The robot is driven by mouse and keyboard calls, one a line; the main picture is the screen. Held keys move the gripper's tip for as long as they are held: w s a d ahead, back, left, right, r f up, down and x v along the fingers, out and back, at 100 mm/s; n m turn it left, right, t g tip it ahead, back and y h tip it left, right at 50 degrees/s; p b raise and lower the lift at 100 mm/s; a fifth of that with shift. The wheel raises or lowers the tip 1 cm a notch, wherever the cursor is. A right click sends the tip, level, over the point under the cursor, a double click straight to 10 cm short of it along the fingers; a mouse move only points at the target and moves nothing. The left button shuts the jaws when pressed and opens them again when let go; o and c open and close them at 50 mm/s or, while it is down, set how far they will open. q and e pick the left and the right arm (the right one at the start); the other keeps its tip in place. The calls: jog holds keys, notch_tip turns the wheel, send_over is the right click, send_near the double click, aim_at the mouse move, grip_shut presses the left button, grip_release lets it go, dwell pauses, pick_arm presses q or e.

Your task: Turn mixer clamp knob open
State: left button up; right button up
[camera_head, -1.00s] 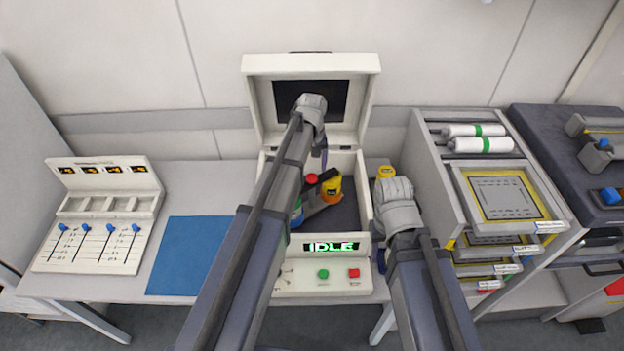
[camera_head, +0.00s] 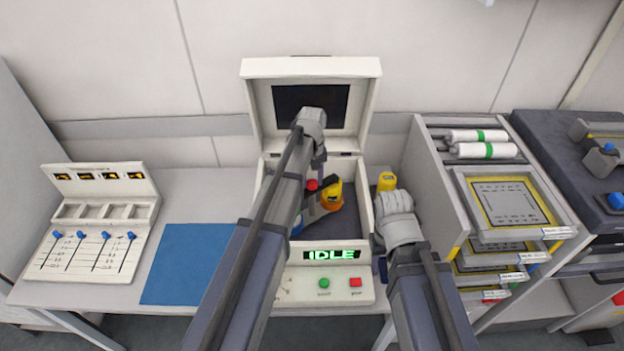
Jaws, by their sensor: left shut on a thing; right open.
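The mixer (camera_head: 365,215) stands open at the centre, with its lid (camera_head: 358,115) raised and its display reading IDLE. Inside its bay, a red clamp knob (camera_head: 311,185) shows beside a yellow-orange jar (camera_head: 333,194). My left gripper (camera_head: 318,169) points down into the bay right at the red knob and is shut on it as far as I can see; its fingertips are mostly hidden. My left arm covers the bay's left part. My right gripper (camera_head: 379,248) is open outside the mixer's right wall, partly hidden by its own wrist.
A yellow-topped container (camera_head: 387,181) stands right of the mixer. A blue mat (camera_head: 185,264) and a slider panel (camera_head: 95,225) lie left. A drawer rack (camera_head: 440,185) stands close on the right. Green (camera_head: 324,283) and red (camera_head: 355,282) buttons sit on the mixer front.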

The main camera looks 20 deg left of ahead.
pick_arm(q)
grip_shut()
dwell(0.8)
